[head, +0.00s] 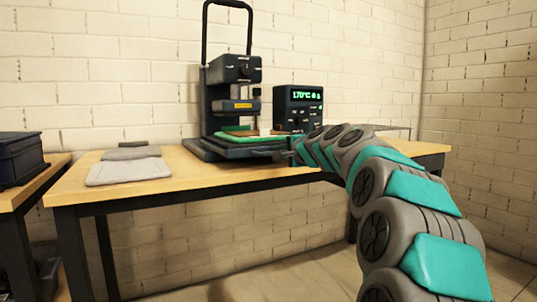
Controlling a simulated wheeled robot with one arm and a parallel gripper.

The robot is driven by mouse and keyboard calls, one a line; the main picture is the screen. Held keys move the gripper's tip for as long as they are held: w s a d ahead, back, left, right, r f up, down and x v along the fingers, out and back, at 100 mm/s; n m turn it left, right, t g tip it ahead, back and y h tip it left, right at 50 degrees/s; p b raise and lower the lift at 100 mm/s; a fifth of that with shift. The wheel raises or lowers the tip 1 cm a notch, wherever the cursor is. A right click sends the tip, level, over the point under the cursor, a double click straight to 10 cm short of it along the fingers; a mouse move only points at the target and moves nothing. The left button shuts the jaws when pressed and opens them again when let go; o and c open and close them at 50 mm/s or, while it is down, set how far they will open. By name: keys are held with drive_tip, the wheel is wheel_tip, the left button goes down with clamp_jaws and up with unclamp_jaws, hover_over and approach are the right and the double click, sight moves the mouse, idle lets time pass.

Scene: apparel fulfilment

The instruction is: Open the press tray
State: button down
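The dark heat press (234,90) stands on the wooden table, with a tall black handle loop rising above it. Its press tray (235,153) lies low at the front, with a green pad (233,141) on it, and reaches towards the table's front edge. My arm comes in from the lower right. My gripper (288,154) is at the right front of the tray, close to its front edge. The gripper is small and dark here, so I cannot tell whether it touches the tray or whether its fingers are open or shut.
A control box (298,106) with a green display reading 170°C stands right of the press. Folded grey cloths (128,172) lie on the table (200,183) at the left. A dark bin (19,158) stands on another table at far left. A brick wall is behind.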

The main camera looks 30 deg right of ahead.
drive_tip(key=f+p+v, duration=0.1)
drive_tip(key=f+v, duration=0.2)
drive_tip(key=v, duration=1.1)
drive_tip(key=shift+s, duration=0.45)
drive_tip(key=c, duration=0.8)
unclamp_jaws()
drive_tip(key=shift+c, duration=0.2)
drive_tip(key=v, duration=0.8)
drive_tip(key=shift+p, duration=0.35)
